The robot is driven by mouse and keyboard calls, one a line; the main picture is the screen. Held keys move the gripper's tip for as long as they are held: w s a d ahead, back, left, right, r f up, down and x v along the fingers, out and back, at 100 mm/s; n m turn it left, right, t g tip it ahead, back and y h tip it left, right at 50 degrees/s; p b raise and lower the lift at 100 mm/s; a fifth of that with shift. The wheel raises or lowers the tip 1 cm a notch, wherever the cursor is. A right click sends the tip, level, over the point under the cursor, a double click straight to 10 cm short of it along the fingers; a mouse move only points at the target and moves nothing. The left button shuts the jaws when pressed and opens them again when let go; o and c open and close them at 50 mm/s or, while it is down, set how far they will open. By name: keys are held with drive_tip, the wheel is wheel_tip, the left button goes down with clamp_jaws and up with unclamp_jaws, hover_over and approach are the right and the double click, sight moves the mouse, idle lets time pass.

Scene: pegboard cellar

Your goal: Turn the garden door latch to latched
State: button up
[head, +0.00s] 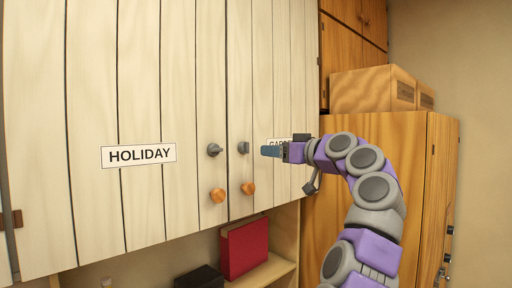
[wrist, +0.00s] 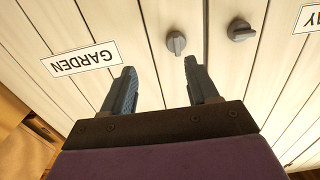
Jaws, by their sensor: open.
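The garden door (head: 262,60) is the right pale plank door, with a GARDEN label (wrist: 82,60) partly hidden behind my gripper in the head view. Its small grey latch (head: 243,148) sits near the door's left edge, its ridge looking about upright. In the wrist view the garden latch (wrist: 176,42) lies just beyond the fingertips, between their lines but nearer the right finger. My gripper (head: 266,151) is open and empty, just right of the latch in the head view. It also shows in the wrist view (wrist: 160,68). I see no contact with the latch.
The HOLIDAY door (head: 90,80) has a similar grey latch (head: 214,150), its ridge lying more sideways. Round orange knobs (head: 218,196) (head: 249,188) sit below the latches. A red binder (head: 244,247) stands on the shelf below. A wooden cabinet (head: 385,130) with boxes (head: 372,90) stands right.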

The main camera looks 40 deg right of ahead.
sight(244, 146)
drive_tip(key=w+a, duration=0.1)
drive_tip(key=w, duration=0.1)
drive_tip(key=w+a+r+p, duration=0.1)
drive_tip(key=w+a, duration=0.1)
drive_tip(key=w+a+p, duration=0.1)
drive_tip(key=w+a, duration=0.1)
drive_tip(key=w, duration=0.1)
drive_tip(key=shift+a+r, duration=0.1)
drive_tip(key=shift+r, duration=0.05)
drive_tip(key=d, duration=0.1)
drive_tip(key=w+d, duration=0.1)
drive_tip(key=d+f, duration=0.1)
drive_tip(key=shift+w+f, duration=0.1)
drive_tip(key=shift+w, duration=0.15)
drive_tip(key=shift+w+d, duration=0.1)
drive_tip(key=shift+d, duration=0.05)
drive_tip(key=shift+o, duration=0.4)
drive_tip(key=shift+a+r, duration=0.2)
drive_tip(key=shift+a, duration=0.35)
drive_tip(key=shift+a+r, duration=0.15)
drive_tip(key=shift+a, duration=0.35)
drive_tip(key=c, duration=0.4)
drive_tip(key=shift+d+f, duration=0.1)
drive_tip(key=shift+d, duration=0.35)
drive_tip(key=c, duration=0.5)
drive_tip(key=shift+c, duration=0.7)
drive_tip(key=shift+a, duration=0.1)
drive_tip(key=shift+c, duration=0.2)
